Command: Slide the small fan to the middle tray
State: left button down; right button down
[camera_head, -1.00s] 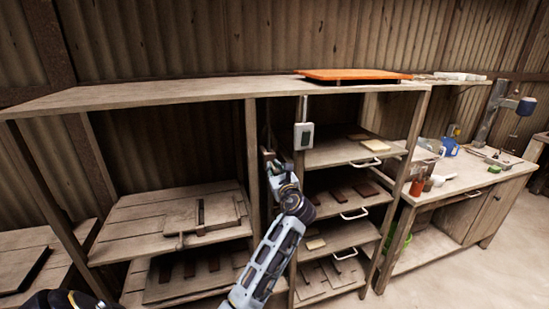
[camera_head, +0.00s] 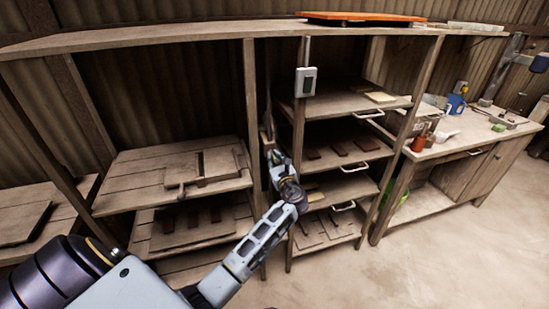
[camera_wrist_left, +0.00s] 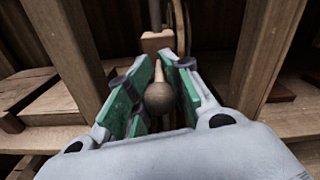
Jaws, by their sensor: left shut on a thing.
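My left gripper (camera_head: 269,146) reaches into the narrow upright bay between two wooden posts. In the left wrist view its green-padded fingers (camera_wrist_left: 158,92) are shut on a round wooden knob (camera_wrist_left: 158,100) with a tapered neck. What the knob belongs to is mostly hidden; a wooden block and a curved rim show behind it. In the head view the middle tray (camera_head: 326,156) appears to be one of the stacked pull-out trays with white handles, right of the bay, with dark tiles on it. I cannot make out a small fan. My right gripper is out of view.
The posts stand close on both sides of my left gripper. A grey switch box (camera_head: 306,82) is on the right post. An orange board (camera_head: 362,18) lies on the top shelf. A workbench (camera_head: 465,140) with bottles stands right. The floor in front is clear.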

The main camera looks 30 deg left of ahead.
pick_arm(q)
jog(key=shift+d+f, duration=0.1)
jog(key=c, duration=1.6)
grip_release()
jog(key=shift+c, duration=0.2)
jog(key=shift+o, duration=0.5)
jog(key=shift+s+d+r, duration=0.1)
jog(key=shift+s+r, duration=0.05)
jog(key=shift+r, duration=0.05)
jog(key=shift+s+d, duration=0.45)
jog(key=shift+d, duration=0.05)
jog(key=v, duration=1)
jog(key=shift+s+d, duration=0.2)
jog(key=shift+s, duration=0.05)
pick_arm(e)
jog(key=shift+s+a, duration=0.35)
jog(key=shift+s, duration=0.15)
